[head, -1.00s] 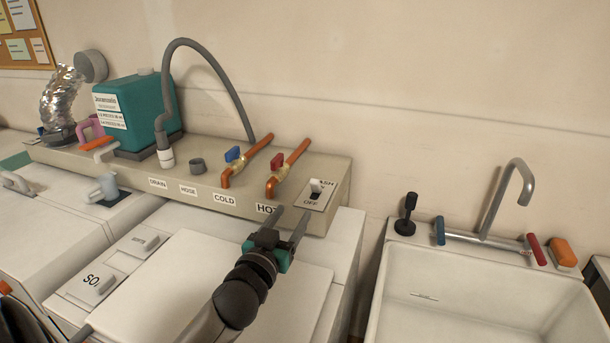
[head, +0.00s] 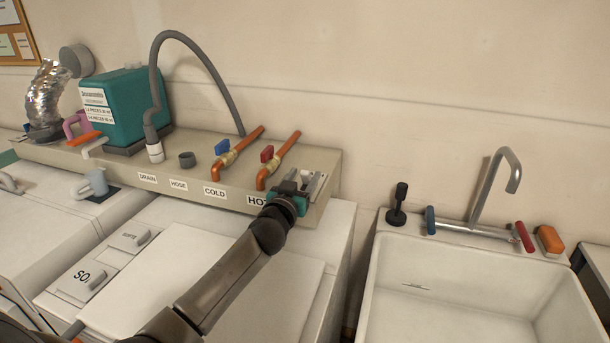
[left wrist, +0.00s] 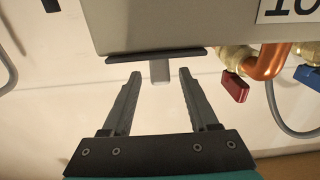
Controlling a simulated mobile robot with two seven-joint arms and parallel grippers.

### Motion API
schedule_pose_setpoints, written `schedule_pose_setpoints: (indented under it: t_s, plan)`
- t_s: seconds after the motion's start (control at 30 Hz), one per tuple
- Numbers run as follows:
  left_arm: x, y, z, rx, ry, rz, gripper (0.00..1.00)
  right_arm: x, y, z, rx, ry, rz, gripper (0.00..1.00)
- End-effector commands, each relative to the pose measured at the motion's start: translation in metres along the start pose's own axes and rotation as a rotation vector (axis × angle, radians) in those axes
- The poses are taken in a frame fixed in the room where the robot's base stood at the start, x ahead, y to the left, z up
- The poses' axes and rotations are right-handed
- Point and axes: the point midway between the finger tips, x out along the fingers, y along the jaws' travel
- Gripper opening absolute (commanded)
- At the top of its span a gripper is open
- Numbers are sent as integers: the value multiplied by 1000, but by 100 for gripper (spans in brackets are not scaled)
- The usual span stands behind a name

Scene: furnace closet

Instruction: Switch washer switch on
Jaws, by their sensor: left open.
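The washer switch is a small pale grey toggle (left wrist: 160,71) on a dark-edged plate (left wrist: 150,56), seen in the left wrist view. My left gripper (left wrist: 160,77) is open, with one finger on each side of the toggle and the toggle's end near the fingertips. I cannot tell whether either finger touches it. In the head view my left gripper (head: 302,182) is at the right end of the beige shelf box (head: 215,172) and hides most of the switch and its labels. My right gripper is not in view.
Copper pipes with a red valve handle (head: 267,153) and a blue one (head: 222,146) stand just left of the gripper. A grey hose (head: 210,72) arches behind. The teal jug (head: 128,105) is further left. A white sink (head: 440,262) stands at right.

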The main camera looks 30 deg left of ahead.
Motion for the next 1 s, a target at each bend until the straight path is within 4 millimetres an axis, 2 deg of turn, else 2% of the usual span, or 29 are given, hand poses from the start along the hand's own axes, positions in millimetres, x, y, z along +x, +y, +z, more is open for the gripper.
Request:
schedule_pose_setpoints:
  t_s: [0.2, 0.57, 1.0]
  plan:
    - [15, 0, 0, 1, -1, 0, 60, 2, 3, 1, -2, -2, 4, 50]
    - [17, 0, 0, 1, 0, 0, 60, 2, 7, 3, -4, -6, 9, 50]
    - [17, 0, 0, 1, -1, 0, 10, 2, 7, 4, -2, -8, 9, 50]
